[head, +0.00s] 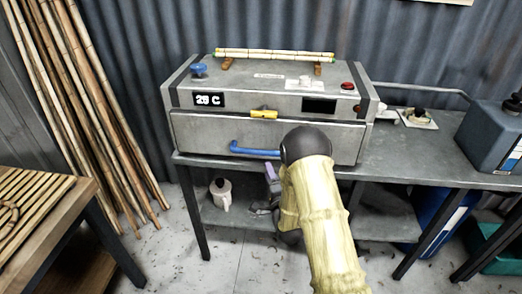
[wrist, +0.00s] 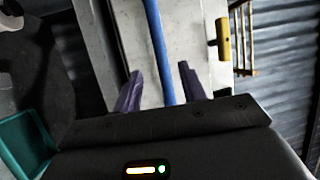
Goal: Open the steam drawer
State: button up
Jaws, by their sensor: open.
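The steam drawer (head: 215,132) is the grey front panel of the metal steam box on the bench, and it looks shut. Its blue bar handle (head: 250,151) runs along the lower front, with its right part hidden behind my arm. A yellow latch (head: 264,114) sits at the drawer's top edge and also shows in the wrist view (wrist: 223,40). In the wrist view my gripper (wrist: 160,68) is open, with one purple finger on each side of the blue handle (wrist: 155,40). I cannot tell whether either finger touches it.
Bamboo poles (head: 276,54) rest on top of the box, beside a blue knob (head: 199,69). A display (head: 209,99) is on its front. A blue-grey container (head: 490,132) stands on the bench at right. A jug (head: 221,193) is on the lower shelf. A slatted table (head: 40,195) is at left.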

aim_at(261, 152)
jog(key=p+x, duration=0.2)
jog(key=x, duration=0.8)
jog(key=shift+c, duration=0.2)
grip_shut()
